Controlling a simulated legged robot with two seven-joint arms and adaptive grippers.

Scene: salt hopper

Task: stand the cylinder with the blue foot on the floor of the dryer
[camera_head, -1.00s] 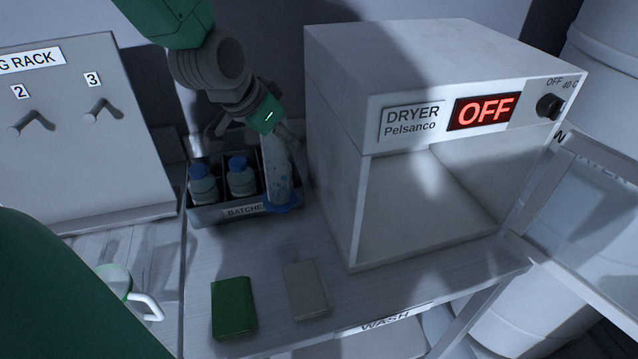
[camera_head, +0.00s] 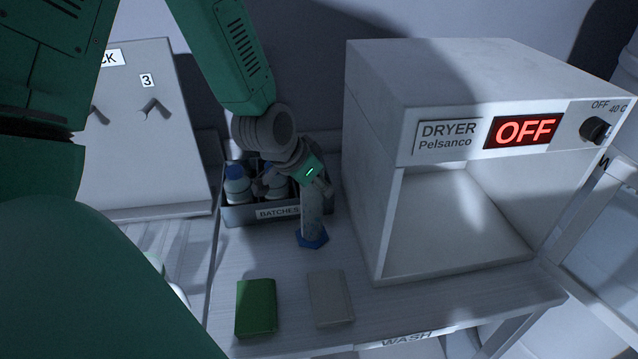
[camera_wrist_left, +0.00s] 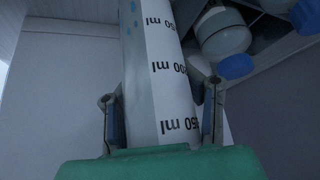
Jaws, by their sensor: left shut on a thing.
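The cylinder with the blue foot (camera_head: 312,222) is a clear measuring cylinder with a blue hexagonal foot at its lower end, roughly upright in front of the batches box. My left gripper (camera_head: 318,186) is shut on its upper part. In the left wrist view the cylinder (camera_wrist_left: 158,70) shows black ml marks and sits between the two fingers of the left gripper (camera_wrist_left: 160,110). Whether the foot touches the table I cannot tell. The dryer (camera_head: 460,225) stands to the right, its front open, its floor bare, its display reading OFF. My right gripper is not in view.
The batches box (camera_head: 262,213) with blue-capped bottles (camera_head: 237,188) stands behind the cylinder. A green block (camera_head: 256,308) and a pale block (camera_head: 330,298) lie on the table in front. A peg rack (camera_head: 155,130) stands at left. The dryer's left wall edges the opening.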

